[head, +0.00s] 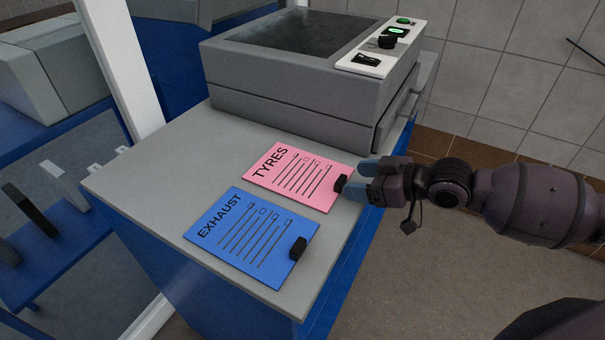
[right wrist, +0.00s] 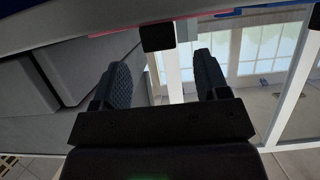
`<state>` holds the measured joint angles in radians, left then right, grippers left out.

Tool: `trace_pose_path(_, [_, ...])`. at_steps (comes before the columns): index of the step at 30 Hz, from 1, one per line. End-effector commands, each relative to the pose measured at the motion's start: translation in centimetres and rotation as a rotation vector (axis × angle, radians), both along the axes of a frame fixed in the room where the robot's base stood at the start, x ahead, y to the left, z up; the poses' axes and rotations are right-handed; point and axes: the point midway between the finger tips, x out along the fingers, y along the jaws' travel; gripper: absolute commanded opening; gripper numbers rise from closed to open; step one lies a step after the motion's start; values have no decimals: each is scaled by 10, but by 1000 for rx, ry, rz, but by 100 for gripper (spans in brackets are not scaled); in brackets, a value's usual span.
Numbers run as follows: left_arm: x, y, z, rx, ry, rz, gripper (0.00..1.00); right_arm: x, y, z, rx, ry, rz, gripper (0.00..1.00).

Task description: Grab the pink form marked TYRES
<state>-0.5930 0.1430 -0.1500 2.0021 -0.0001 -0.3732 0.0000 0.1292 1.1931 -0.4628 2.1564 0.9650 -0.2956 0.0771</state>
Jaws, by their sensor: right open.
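The pink form (head: 297,177) marked TYRES lies flat on the grey cabinet top, with a small black block (head: 340,184) at its right edge. My right gripper (head: 362,178) is open and empty, at the right edge of the cabinet close to that black block. In the right wrist view the open fingers (right wrist: 160,85) point toward the black block (right wrist: 157,37), which shows just beyond and between them; a thin pink edge (right wrist: 118,31) shows beside it. I cannot tell whether a finger touches the block. My left gripper is not in view.
A blue form (head: 255,238) marked EXHAUST with its own black block (head: 298,248) lies in front of the pink form. A grey machine (head: 310,95) with a control panel stands behind. The cabinet top (head: 150,172) is clear at the left. A white post (head: 124,60) rises at the left.

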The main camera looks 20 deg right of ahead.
Motion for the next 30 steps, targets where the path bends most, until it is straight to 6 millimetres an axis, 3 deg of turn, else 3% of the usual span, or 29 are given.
trace_pose_path(9, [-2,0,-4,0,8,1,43,21,19,-15,0,0,0,68])
trace_pose_path(18, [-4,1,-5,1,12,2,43,22,20,-15,-1,1,0,67])
trace_pose_path(28, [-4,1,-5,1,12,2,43,22,20,-15,-1,1,0,16])
trace_pose_path(30, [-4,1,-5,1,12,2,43,22,20,-15,0,0,0,15])
